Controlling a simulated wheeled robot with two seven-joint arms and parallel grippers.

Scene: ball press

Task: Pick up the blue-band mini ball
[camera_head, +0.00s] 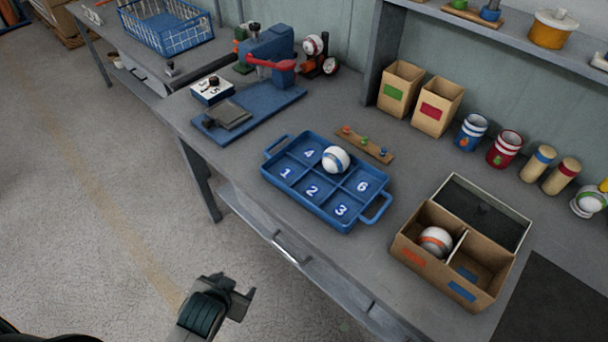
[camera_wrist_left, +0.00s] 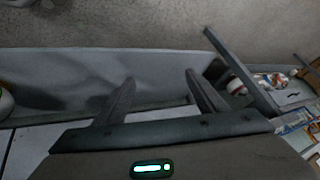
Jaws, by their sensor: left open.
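The white mini ball with a blue band (camera_head: 336,159) sits in the blue numbered tray (camera_head: 300,206), in the back middle compartment whose number is hidden. A white ball with an orange-red band (camera_head: 435,241) lies in the left compartment of the cardboard box (camera_head: 455,272). My left gripper (camera_head: 234,283) is open and empty, in front of the table and well away from the tray. Its two spread fingers (camera_wrist_left: 162,92) show in the left wrist view with nothing between them. My right gripper is not in view.
A blue press with a red handle (camera_head: 272,64) stands behind and left of the tray. A wooden strip with coloured pegs (camera_head: 364,145) lies just behind the tray. Cartons (camera_head: 437,107), cups (camera_head: 505,150) and a shelf (camera_head: 500,32) line the back. Bare tabletop lies left of the tray.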

